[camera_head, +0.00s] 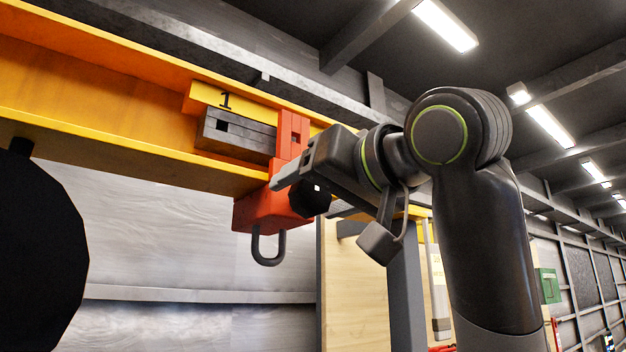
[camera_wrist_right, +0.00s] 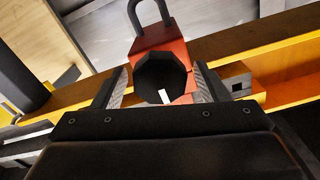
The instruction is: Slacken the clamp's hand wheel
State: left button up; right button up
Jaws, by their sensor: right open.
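The orange-red clamp (camera_head: 262,211) hangs on the yellow beam (camera_head: 90,122), with a grey shackle (camera_head: 268,248) below it. Its black hand wheel (camera_head: 309,199) faces my right arm and is partly hidden by the gripper. My right gripper (camera_head: 290,184) is at the wheel. In the right wrist view the wheel (camera_wrist_right: 161,79) sits between the two open fingers of the right gripper (camera_wrist_right: 160,88), with a small white mark on its face. I cannot tell whether the fingers touch it. My left gripper is not in view.
A grey block (camera_head: 236,136) sits on the beam beside the clamp, under a yellow plate marked 1 (camera_head: 228,100). A large black rounded shape (camera_head: 38,255) fills the lower left. A grey post (camera_head: 405,285) and wooden panel (camera_head: 352,285) stand behind my right arm.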

jog(key=shift+c, duration=0.4)
jog(key=c, duration=0.9)
jog(key=shift+n, duration=0.3)
